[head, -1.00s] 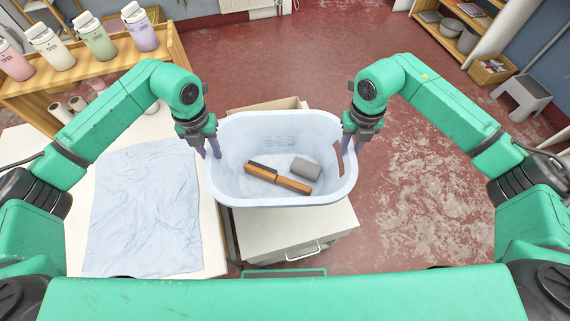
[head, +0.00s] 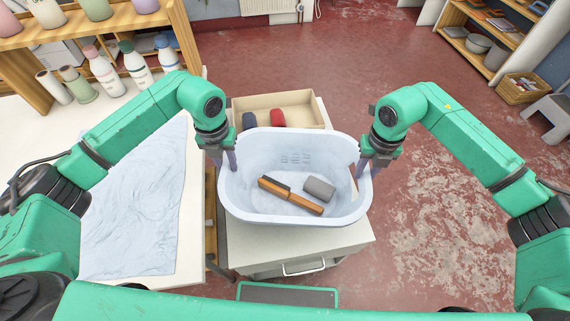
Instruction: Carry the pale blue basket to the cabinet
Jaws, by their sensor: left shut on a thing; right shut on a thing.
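The pale blue basket (head: 290,217) is in the middle of the head view, held level by its two ends. It holds a brown-and-black long object (head: 291,195) and a grey block (head: 319,188). My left gripper (head: 226,166) is shut on the basket's left rim. My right gripper (head: 366,170) is shut on its right rim. A white cabinet (head: 345,246) with a drawer handle is below and behind the basket. The basket covers much of its top, and I cannot tell whether they touch.
A cardboard tray (head: 270,101) with dark and red items sits behind the basket. A table with a pale blue cloth (head: 135,205) is at left, with a wooden shelf of bottles (head: 103,68) beyond. A grey stool (head: 552,115) stands far right. The red floor at right is clear.

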